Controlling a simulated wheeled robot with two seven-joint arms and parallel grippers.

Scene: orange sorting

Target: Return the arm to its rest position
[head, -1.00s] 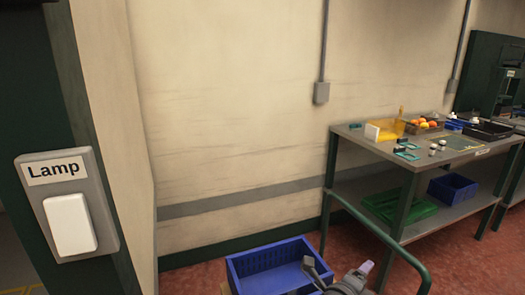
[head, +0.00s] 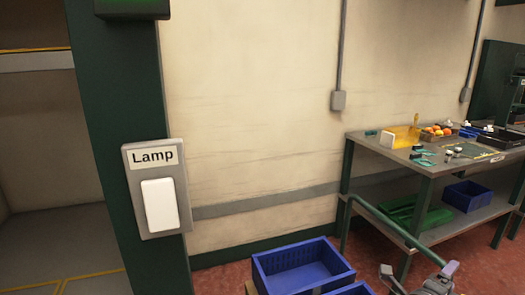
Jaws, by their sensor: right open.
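My right gripper (head: 419,271) shows at the bottom right edge of the head view. Its two fingers stand apart with nothing seen between them. It is empty and appears in front of the red floor, right of the blue crate. Most of my right arm is cut off by the lower edge. My left gripper is not in the picture.
A blue crate (head: 262,266) stands low by the wall, with part of another blue crate (head: 350,290) in front. A workbench (head: 437,164) with oranges (head: 438,130) and small items stands right, a green rail (head: 385,222) before it. A Lamp switch (head: 160,204) is on the left post.

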